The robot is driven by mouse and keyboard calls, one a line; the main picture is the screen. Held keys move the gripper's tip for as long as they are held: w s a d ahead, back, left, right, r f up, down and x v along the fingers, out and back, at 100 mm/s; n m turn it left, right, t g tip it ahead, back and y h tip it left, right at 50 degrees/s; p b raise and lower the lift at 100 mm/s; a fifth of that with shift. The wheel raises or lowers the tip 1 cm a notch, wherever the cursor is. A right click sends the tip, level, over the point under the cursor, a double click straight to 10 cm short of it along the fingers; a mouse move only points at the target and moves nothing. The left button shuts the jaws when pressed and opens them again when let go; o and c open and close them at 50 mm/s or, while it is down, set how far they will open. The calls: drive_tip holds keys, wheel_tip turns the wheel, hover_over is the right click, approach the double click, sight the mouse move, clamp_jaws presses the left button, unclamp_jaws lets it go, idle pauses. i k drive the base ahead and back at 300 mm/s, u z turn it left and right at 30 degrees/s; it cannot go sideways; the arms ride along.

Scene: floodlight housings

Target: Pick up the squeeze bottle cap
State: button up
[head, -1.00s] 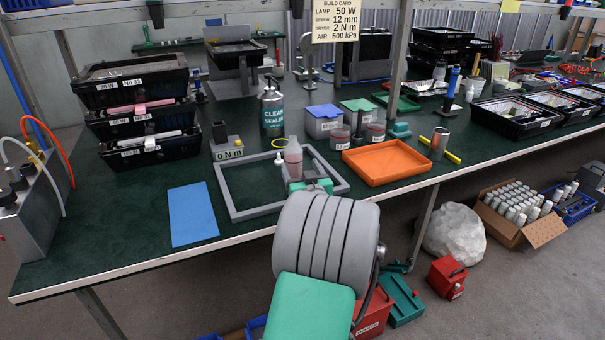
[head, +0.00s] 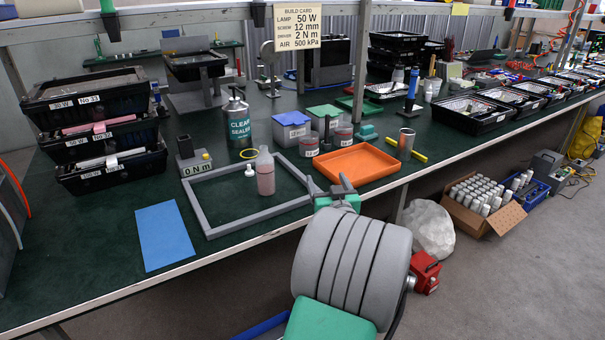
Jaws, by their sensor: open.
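A small white cap (head: 250,171) with a narrow tip, which I take for the squeeze bottle cap, shows just left of a pinkish squeeze bottle (head: 265,175). Both are inside the grey rectangular frame (head: 205,217) on the green bench; I cannot tell whether they touch. The bottle stands upright. My gripper (head: 331,187) is open, with its grey fingers spread and nothing seen between them. It is at the right corner of the grey frame, right of the bottle and apart from the cap. My wrist hides part of the frame's corner.
An orange tray (head: 357,166) lies right of my gripper. A blue sheet (head: 163,235) lies left of the frame. Behind stand a clear sealer can (head: 238,122), lidded boxes (head: 292,131) and a block marked 0 N m (head: 194,160). Bench inside the frame is mostly clear.

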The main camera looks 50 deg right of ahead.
sight(250, 173)
drive_tip(key=z, duration=1.25)
